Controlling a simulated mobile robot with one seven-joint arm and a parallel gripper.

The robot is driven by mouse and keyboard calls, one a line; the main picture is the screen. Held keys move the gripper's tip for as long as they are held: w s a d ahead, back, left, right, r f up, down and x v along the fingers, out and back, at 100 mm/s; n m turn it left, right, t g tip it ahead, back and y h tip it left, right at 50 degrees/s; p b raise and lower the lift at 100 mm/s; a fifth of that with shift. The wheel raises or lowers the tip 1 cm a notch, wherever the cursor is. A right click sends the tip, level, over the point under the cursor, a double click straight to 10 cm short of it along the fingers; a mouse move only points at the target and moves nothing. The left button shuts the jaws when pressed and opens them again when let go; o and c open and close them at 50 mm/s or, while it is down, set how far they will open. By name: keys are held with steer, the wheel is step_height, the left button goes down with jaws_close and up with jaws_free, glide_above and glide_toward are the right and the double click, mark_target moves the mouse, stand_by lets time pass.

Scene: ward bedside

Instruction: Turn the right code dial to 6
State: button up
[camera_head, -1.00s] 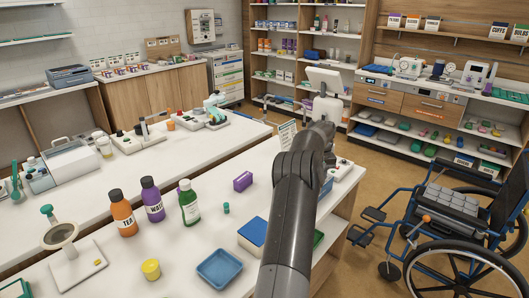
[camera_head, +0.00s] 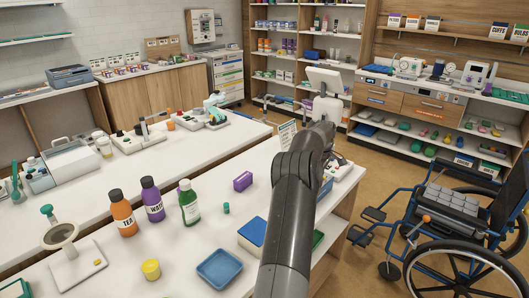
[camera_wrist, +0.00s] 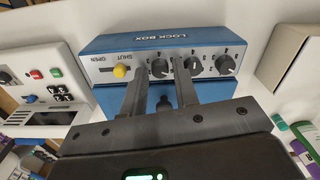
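The lock box (camera_wrist: 165,45) is blue with a pale front panel and appears upside down in the wrist view. Its front has a yellow slider knob (camera_wrist: 121,71) by the OPEN and SHUT marks, and several dark dials in a row. My gripper (camera_wrist: 160,66) has its two fingers apart, one on each side of the picture-left dial (camera_wrist: 160,69), which is the right one when the box is upright. Whether the fingers touch it is unclear. The middle dial (camera_wrist: 194,66) is just beside the other finger. In the head view my arm hides most of the box.
A white panel with buttons (camera_wrist: 40,75) stands left of the box in the wrist view, and a pale box (camera_wrist: 290,60) stands right. A wheelchair (camera_head: 440,230) is at the right.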

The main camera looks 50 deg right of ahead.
steer(key=n, duration=0.5)
step_height(320, 180, up, 11)
steer(key=w+a+r+m+t, duration=0.1)
steer(key=w+a+r+m, duration=0.1)
steer(key=a, duration=0.6)
steer(key=w+a+r+m+t+h, duration=0.1)
steer(key=w+a+r+m, duration=0.1)
steer(key=a+r+m, duration=0.2)
steer(key=w+a+r+m+t, duration=0.2)
steer(key=a+m, duration=0.5)
steer(key=a, duration=0.5)
steer(key=shift+w+a+r+h, duration=0.2)
steer(key=shift+w+r+h, duration=0.2)
steer(key=shift+w, duration=0.2)
